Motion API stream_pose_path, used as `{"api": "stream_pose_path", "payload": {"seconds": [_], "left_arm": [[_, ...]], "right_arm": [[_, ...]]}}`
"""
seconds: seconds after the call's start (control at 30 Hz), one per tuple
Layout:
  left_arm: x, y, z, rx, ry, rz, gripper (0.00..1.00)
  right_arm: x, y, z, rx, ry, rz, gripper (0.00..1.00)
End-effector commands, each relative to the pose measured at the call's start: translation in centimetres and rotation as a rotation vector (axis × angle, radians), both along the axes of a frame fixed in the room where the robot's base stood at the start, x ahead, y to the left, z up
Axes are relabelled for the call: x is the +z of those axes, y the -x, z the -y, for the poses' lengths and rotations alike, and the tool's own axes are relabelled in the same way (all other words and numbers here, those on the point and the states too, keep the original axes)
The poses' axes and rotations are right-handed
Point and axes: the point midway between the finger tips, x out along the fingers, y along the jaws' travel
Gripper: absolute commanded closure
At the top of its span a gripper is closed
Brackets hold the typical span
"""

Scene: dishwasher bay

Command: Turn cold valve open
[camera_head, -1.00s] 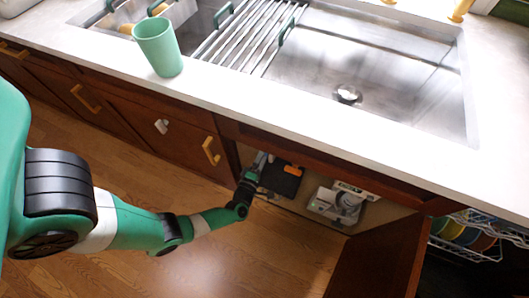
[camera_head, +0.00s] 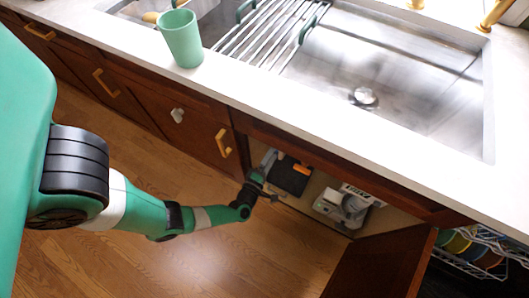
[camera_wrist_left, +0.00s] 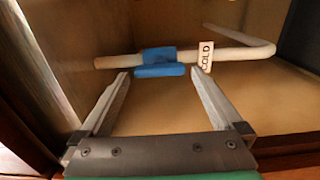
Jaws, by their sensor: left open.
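The blue valve handle (camera_wrist_left: 160,62) sits on a white pipe (camera_wrist_left: 115,62) inside the under-sink cabinet, in the left wrist view. A white tag reading COLD (camera_wrist_left: 205,56) hangs on the pipe to the right of the handle. My left gripper (camera_wrist_left: 161,75) is open, with its fingertips either side of the handle's lower part and slightly in front. I cannot tell whether they touch it. In the head view my left gripper (camera_head: 269,159) reaches into the cabinet opening; the valve cannot be made out there. My right gripper is not in view.
An open cabinet door (camera_head: 380,264) stands right of the opening. A dark box (camera_head: 291,175) and grey-white items (camera_head: 343,205) are inside the cabinet. A green cup (camera_head: 181,38) stands on the counter (camera_head: 250,93) by the sink. Floor in front is clear.

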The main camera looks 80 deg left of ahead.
Motion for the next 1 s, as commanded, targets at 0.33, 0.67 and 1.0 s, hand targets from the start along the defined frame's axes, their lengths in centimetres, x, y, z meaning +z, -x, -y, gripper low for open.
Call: {"api": "stream_pose_path", "payload": {"seconds": [0.33, 0.67, 1.0], "left_arm": [[0.1, 4.7, 5.2, -0.009, 0.002, -0.001, 0.0], [0.0, 6.3, 6.5, 0.0, 0.001, -0.001, 0.0], [0.0, 6.3, 6.5, 0.0, 0.002, -0.001, 0.0]], "right_arm": [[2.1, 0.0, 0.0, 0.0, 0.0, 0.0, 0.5], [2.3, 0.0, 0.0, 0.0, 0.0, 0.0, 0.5], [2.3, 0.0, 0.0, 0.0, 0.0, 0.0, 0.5]]}}
